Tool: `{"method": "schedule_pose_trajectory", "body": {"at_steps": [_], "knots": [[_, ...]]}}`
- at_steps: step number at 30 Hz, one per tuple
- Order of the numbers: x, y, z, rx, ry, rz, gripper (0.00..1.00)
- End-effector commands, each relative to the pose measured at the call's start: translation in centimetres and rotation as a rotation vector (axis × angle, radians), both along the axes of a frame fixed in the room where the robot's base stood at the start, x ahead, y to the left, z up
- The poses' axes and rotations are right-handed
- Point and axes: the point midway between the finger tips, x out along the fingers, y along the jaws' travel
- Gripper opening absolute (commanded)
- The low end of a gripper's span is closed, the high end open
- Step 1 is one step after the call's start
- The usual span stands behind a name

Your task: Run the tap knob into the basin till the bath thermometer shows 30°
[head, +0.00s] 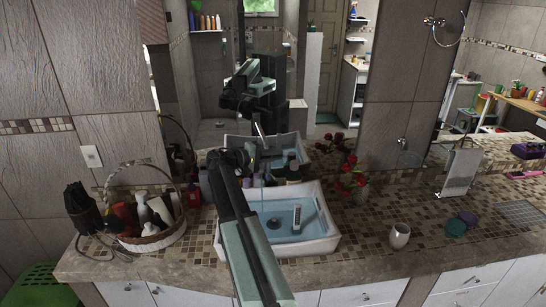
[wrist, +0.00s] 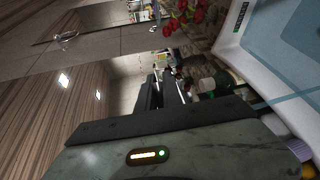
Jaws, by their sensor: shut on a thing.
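The white basin (head: 330,232) is set in the counter and holds blue water (head: 280,212). The bath thermometer (head: 297,217), a pale upright strip with a dark panel, is in the water; its reading is too small to make out. In the wrist view, the basin (wrist: 228,50) fills the upper right, with part of the thermometer (wrist: 240,17) at the top. My gripper (head: 247,153) is at the tap behind the basin, and its dark fingers (wrist: 165,92) show in the wrist view. It is shut on the tap knob, which my fingers and arm mostly hide. A thin stream appears to fall toward the basin.
A wicker basket (head: 150,240) of bottles stands left of the basin. Red flowers (head: 352,180) are behind it to the right, and a cup (head: 399,235) stands farther right. Several bottles crowd the tap. A large mirror is behind the counter.

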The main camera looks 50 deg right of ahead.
Motion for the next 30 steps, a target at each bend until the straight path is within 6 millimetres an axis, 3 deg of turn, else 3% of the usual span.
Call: {"method": "schedule_pose_trajectory", "body": {"at_steps": [7, 9, 10, 20, 30], "knots": [[-0.3, 0.0, -0.1, 0.004, 0.0, -0.007, 0.0], [-0.3, 0.0, -0.1, 0.004, 0.0, -0.006, 0.26], [-0.3, 0.0, -0.1, 0.004, 0.0, -0.006, 0.32], [0.0, 0.2, 0.0, 0.003, -0.001, -0.002, 0.32], [1.9, 5.8, 1.2, 0.003, -0.001, -0.002, 0.32]]}}
